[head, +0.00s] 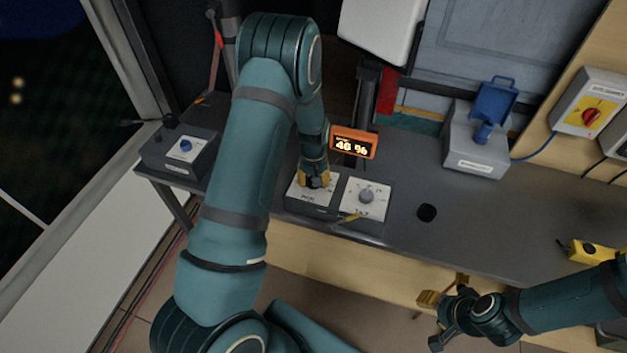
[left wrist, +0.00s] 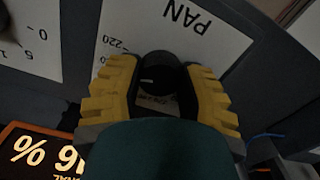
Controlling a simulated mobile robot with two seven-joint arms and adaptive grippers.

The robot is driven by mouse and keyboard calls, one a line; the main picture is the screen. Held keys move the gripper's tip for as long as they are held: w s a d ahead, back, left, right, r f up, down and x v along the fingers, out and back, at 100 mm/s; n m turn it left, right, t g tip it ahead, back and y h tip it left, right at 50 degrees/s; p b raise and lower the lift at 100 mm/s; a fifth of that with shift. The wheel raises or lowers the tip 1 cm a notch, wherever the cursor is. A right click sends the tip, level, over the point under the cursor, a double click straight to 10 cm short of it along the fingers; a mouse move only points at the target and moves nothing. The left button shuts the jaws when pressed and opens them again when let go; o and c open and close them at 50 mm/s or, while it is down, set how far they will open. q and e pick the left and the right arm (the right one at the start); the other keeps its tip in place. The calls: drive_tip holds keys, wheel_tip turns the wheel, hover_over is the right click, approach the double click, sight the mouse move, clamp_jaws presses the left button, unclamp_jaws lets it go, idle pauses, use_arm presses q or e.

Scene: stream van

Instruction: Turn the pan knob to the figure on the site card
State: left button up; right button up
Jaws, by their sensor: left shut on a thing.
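The pan knob (left wrist: 160,72) is dark and round, on a white plate marked PAN (left wrist: 205,30); a printed 220 shows beside it. My left gripper (head: 315,184) reaches down onto this plate in the head view, and its yellow fingers are shut on the knob, one on each side. An orange-framed display (head: 353,142) just behind reads 46 %. It also shows upside down in the left wrist view (left wrist: 40,152). My right gripper (head: 445,290) is open and empty in front of the bench. I cannot make out a site card.
A second white plate with a grey knob (head: 366,196) sits right beside the pan plate. A grey box with a blue knob (head: 186,147) stands left, a grey box with a blue lid (head: 477,143) right. A yellow device (head: 590,251) lies near the right end.

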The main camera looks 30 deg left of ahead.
use_arm(q)
drive_tip(key=shift+s+f, duration=0.1)
idle(0.3)
drive_tip(key=o, duration=1.2)
drive_tip(key=shift+o, duration=0.2)
wheel_tip(320, 180, up, 12)
